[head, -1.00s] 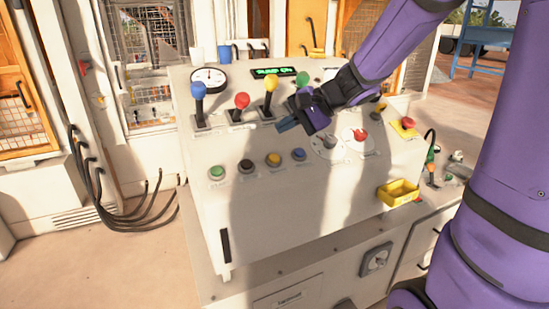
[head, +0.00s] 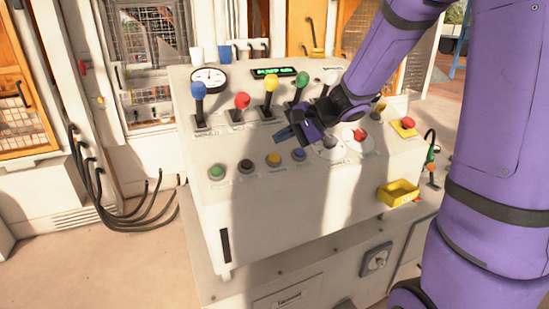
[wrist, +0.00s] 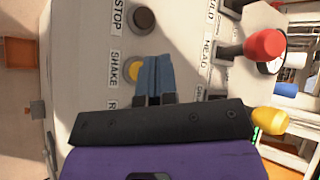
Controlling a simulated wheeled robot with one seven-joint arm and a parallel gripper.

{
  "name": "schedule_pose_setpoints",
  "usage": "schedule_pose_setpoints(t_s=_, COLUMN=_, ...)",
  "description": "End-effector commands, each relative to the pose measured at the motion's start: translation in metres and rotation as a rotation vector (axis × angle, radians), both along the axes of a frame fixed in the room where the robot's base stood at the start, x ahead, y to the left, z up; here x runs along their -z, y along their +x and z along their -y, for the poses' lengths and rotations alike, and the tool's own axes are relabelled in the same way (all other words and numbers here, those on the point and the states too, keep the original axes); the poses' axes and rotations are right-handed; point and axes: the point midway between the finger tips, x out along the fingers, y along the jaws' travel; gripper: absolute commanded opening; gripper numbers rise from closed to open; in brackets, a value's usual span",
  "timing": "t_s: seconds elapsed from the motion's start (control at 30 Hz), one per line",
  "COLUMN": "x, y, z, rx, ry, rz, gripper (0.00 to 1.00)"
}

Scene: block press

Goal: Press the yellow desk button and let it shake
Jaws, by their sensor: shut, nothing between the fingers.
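The yellow button (head: 273,160) sits in the lower row of the sloped white desk (head: 262,215), between a dark brown button and a blue one. In the wrist view the yellow button (wrist: 133,71) is beside the label "SHAKE" and partly hidden by my fingers. My gripper (head: 284,134) is shut and empty. It hangs just above and slightly right of the yellow button in the head view, and its blue fingertips (wrist: 154,62) look apart from the button. The button looks unpressed.
Nearby are the brown button (head: 246,165), the blue button (head: 298,154) and the green button (head: 216,171). Ball-topped levers, with a yellow one (head: 271,84) and a red one (head: 242,100), stand behind.

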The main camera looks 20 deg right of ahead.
Motion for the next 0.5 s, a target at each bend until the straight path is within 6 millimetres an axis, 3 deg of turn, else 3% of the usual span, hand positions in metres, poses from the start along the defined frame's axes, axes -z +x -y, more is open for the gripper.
schedule_pose_setpoints(t_s=0.2, x=0.025, y=0.011, z=0.0, rx=0.0, ry=0.001, rz=-0.004, gripper=0.0)
schedule_pose_setpoints(t_s=0.5, x=0.042, y=0.019, z=0.0, rx=0.0, ry=0.0, rz=-0.001, gripper=0.0)
